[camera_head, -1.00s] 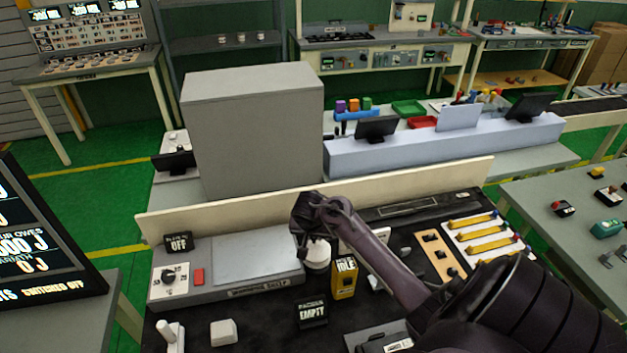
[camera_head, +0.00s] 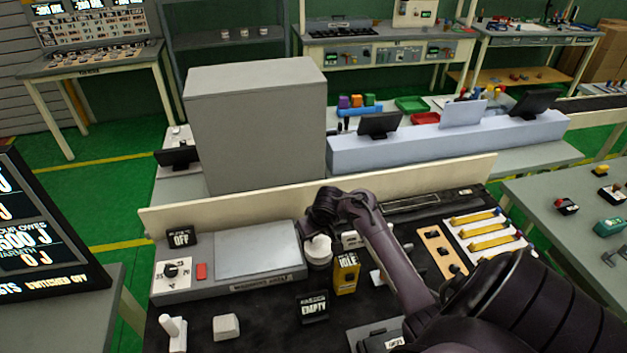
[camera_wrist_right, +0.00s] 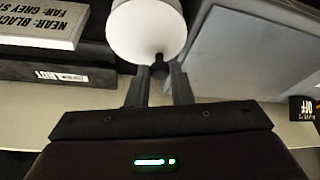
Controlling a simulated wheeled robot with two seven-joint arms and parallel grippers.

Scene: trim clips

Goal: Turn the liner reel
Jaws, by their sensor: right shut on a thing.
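The white round reel (camera_head: 319,252) stands on the dark bench mat, between the grey plate and the yellow IDLE box. It also shows large at the top of the right wrist view (camera_wrist_right: 146,35). A small dark knob (camera_wrist_right: 160,68) sits at its edge, between my right fingertips. My right gripper (camera_head: 320,233) is at the far side of the reel, shut on that knob; in the head view its fingers are largely hidden. In the right wrist view the two fingers (camera_wrist_right: 160,85) flank the knob. My left gripper is not in view.
The yellow IDLE box (camera_head: 346,274) stands close to the right of the reel. The grey plate (camera_head: 257,252) lies to its left. A small EMPTY display (camera_head: 313,308) is in front. A cream board (camera_head: 230,213) runs along the bench's back edge.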

